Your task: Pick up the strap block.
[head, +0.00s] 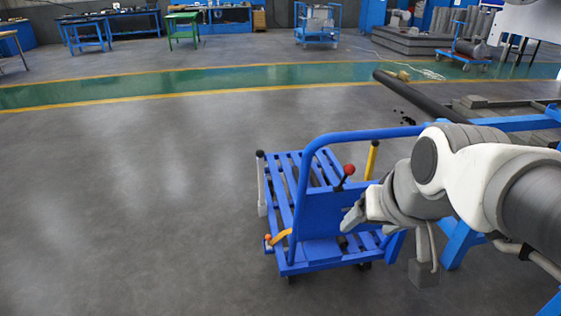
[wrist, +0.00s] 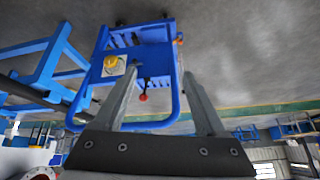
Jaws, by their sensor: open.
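I cannot pick out the strap block for certain. In the wrist view a small yellow and whitish item (wrist: 113,66) shows at the blue cart, left of the fingers; it may be the block, but it is too small to tell. My gripper (head: 352,217) reaches in from the right in the head view, in front of the cart's blue panel. In the wrist view my gripper (wrist: 165,88) has its two fingers spread wide, with nothing between them in their hold. My arm hides part of the cart's right side in the head view.
The blue slatted cart (head: 318,258) has a tall handle (head: 303,180), a red-knobbed lever (head: 349,170), a yellow post (head: 371,160) and an orange lever (head: 279,237). A blue frame (head: 462,240) stands close on the right. The grey floor (head: 120,210) at left is clear.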

